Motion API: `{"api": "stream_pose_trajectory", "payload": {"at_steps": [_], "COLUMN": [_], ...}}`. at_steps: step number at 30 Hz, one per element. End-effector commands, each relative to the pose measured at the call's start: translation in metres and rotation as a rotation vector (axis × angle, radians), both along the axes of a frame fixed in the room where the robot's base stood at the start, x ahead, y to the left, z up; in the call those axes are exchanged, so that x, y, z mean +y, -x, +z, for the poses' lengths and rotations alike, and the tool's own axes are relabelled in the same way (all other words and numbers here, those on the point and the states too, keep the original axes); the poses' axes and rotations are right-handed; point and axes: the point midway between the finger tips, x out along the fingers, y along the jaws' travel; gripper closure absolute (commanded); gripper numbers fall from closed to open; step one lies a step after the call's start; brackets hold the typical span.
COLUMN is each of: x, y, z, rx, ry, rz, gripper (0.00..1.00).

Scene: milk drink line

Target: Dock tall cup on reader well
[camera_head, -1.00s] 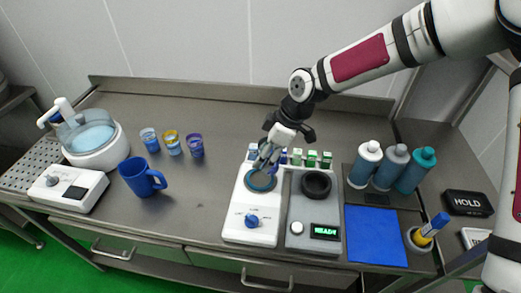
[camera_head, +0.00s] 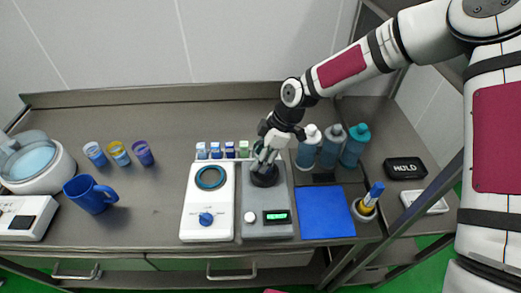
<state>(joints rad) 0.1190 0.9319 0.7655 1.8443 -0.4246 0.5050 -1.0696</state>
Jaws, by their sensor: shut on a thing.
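The reader is a grey device (camera_head: 268,203) with a lit green display, and its round black well (camera_head: 265,180) is at the back. My gripper (camera_head: 264,160) points down over this well. It is shut on the tall cup (camera_head: 258,149), of which only a small dark teal part shows beside the fingers. The gripper hides most of the cup. I cannot tell whether the cup's base is seated in the well or just above it.
A white device (camera_head: 207,216) with an empty teal ring and blue knob stands just left. Small vials (camera_head: 216,150) stand behind it. Several bottles (camera_head: 331,146) and a blue mat (camera_head: 326,212) are right. A blue mug (camera_head: 90,193) and small cups (camera_head: 119,153) stand left.

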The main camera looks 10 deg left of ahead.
Motion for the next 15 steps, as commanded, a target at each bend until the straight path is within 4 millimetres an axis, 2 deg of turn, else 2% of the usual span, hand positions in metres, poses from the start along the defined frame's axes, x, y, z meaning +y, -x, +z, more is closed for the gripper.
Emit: {"api": "stream_pose_trajectory", "payload": {"at_steps": [6, 15], "x": [0.0, 0.0], "y": [0.0, 0.0], "z": [-0.016, -0.022], "rx": [0.0, -0.001], "ry": [0.0, 0.0], "rz": [0.001, 0.0], "gripper": [0.81, 0.81]}}
